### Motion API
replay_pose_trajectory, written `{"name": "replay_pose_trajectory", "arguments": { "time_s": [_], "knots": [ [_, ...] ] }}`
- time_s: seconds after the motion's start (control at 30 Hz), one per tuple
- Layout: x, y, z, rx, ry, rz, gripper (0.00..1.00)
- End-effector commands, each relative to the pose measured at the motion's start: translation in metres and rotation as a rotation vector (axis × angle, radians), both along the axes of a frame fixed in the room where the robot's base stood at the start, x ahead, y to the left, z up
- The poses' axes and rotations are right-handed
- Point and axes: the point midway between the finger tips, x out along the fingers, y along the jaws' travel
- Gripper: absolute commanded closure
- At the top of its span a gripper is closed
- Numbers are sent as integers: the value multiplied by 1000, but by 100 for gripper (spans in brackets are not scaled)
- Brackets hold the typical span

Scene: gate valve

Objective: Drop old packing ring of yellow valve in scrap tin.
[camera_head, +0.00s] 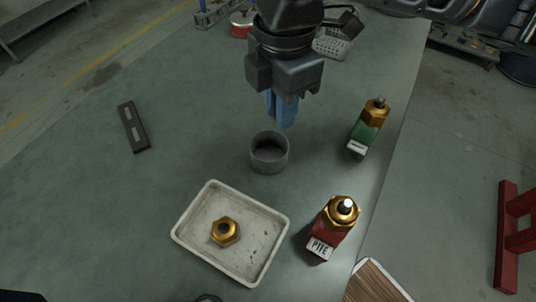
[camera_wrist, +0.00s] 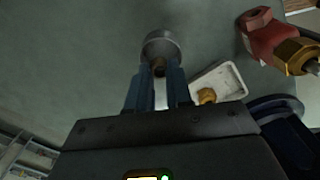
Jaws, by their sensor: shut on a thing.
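The scrap tin (camera_head: 269,166), a grey open cylinder, stands on the green bench; it also shows in the wrist view (camera_wrist: 160,38) beyond my fingertips. My gripper (camera_head: 281,124), with blue fingers, points down above and slightly behind the tin. It is shut on a small brownish piece (camera_wrist: 158,70), seen between the fingertips in the wrist view, apparently the old packing ring. The fingers hide most of it. No yellow valve body is clear in either view.
A white tray (camera_head: 255,225) holding a brass nut (camera_head: 225,231) lies in front of the tin. A red valve (camera_head: 325,232) labelled PTFE and a green valve (camera_head: 364,138) stand to the right. A dark bar (camera_head: 132,127) lies left. The bench between is clear.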

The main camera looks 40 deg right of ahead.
Motion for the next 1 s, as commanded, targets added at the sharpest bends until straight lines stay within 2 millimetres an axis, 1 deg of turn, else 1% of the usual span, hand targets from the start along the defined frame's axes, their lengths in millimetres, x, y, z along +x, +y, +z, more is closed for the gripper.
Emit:
{"name": "replay_pose_trajectory", "arguments": {
  "time_s": [0.13,0.17,0.4,0.47,0.67,0.77,0.87,1.0],
  "knots": [
    [0,0,1,0,0,0,97],
    [0,0,1,0,0,0,78],
    [0,0,1,0,0,0,55],
    [0,0,1,0,0,0,50],
    [0,0,1,0,0,0,50],
    [0,0,5,1,-1,0,50],
    [0,0,16,1,-2,2,50],
    [1,0,40,1,-3,0,50]
  ]
}}
